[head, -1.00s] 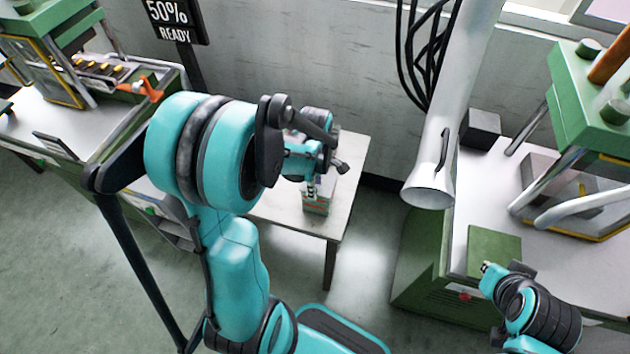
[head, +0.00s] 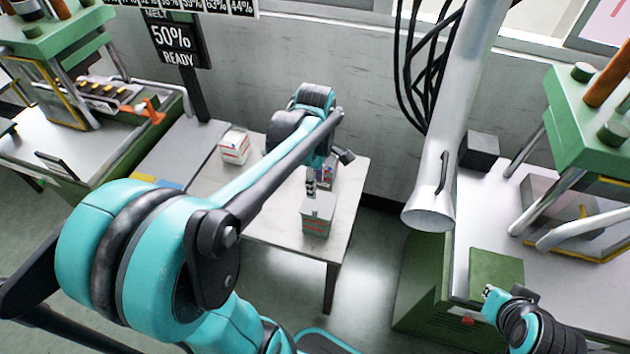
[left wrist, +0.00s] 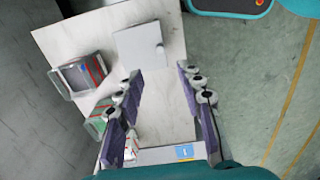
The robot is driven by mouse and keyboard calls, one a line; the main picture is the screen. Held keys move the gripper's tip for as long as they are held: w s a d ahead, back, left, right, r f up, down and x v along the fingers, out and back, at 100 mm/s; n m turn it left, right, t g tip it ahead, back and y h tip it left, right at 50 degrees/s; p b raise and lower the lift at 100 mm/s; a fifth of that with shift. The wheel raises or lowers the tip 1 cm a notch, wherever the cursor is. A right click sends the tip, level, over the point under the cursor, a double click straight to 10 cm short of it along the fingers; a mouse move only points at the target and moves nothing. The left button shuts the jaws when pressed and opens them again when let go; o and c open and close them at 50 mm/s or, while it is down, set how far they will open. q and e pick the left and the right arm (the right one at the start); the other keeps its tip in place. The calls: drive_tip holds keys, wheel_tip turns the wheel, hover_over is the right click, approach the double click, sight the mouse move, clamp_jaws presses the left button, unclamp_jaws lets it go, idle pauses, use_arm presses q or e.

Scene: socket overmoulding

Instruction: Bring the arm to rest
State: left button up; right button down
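My left arm reaches in from the lower left of the head view over a small white table (head: 290,252). My left gripper (head: 310,182) hangs above that table, close to a white-topped carton (head: 317,222) with red and green marks; whether they touch cannot be told. In the left wrist view, the left gripper (left wrist: 160,80) has its fingers spread apart, with bare tabletop and nothing held between them. My right gripper (head: 489,292) is at the lower right, by the green machine; its fingers are too small to read.
Another carton (head: 235,146) stands at the table's left, and one (head: 326,172) behind the gripper. A white duct (head: 432,190) hangs right of the table. Green presses stand left (head: 55,40) and right (head: 580,125). The wrist view shows an open carton (left wrist: 82,75).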

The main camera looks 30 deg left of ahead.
idle(0.3)
use_arm(q)
drive_tip(key=s+d+m+t, duration=0.3)
drive_tip(key=d+m, duration=0.2)
drive_tip(key=m, duration=0.5)
drive_tip(key=s+d+r+m+t, duration=0.1)
drive_tip(key=s+d+m+t, duration=0.3)
drive_tip(key=m, duration=0.6)
drive_tip(key=shift+d+m+b, duration=0.35)
drive_tip(key=shift+m+b, duration=0.05)
drive_tip(key=shift+b, duration=0.05)
drive_tip(key=shift+r, duration=0.1)
